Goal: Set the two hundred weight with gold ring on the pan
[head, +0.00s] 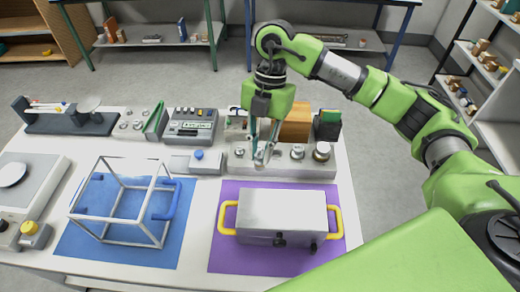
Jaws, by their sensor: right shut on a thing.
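My right gripper (262,150) reaches down over the grey weight block (283,171) at the back right of the table. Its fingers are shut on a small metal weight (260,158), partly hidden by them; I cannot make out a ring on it. Other metal weights stand in the block: one (297,152) to the right of the gripper and a larger one (322,152) at the right end. A round pale pan (12,174) sits on a scale at the left edge. My left gripper is not in view.
A white wire frame (120,188) stands on a blue mat (90,250). A silver box with yellow handles (282,210) stands on a purple mat (225,262), in front of the block. A grey control device (190,126) and a wooden box (295,124) stand at the back.

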